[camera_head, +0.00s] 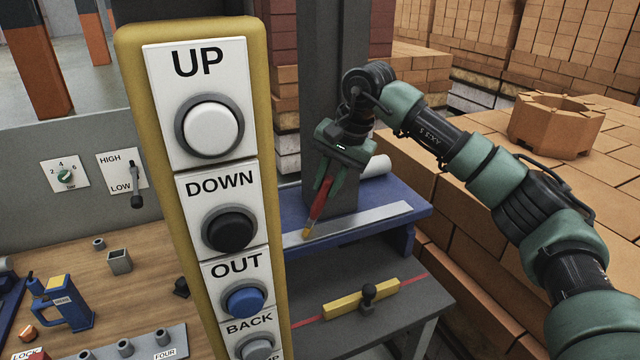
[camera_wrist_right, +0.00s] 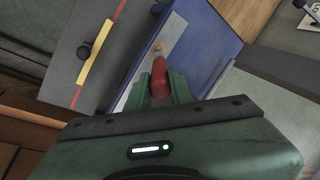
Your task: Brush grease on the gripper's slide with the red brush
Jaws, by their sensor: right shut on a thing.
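My right gripper (camera_head: 330,178) is shut on the red brush (camera_head: 319,200) and holds it tilted, with its yellowish tip pointing down. The brush tip is at the left part of a grey metal strip, the slide (camera_head: 370,223), on a blue block (camera_head: 405,236). I cannot tell whether the tip touches the strip. In the right wrist view the red brush (camera_wrist_right: 160,78) sticks out between the fingers, over the strip (camera_wrist_right: 174,38). My left gripper is not in view.
A yellow pendant with UP, DOWN, OUT and BACK buttons (camera_head: 262,100) stands close in front, hiding part of the bench. A dark table (camera_head: 400,300) bears a yellow bar with a black knob (camera_head: 368,292). Stacked bricks (camera_head: 480,220) fill the right. A wooden bench (camera_head: 140,290) holds tools.

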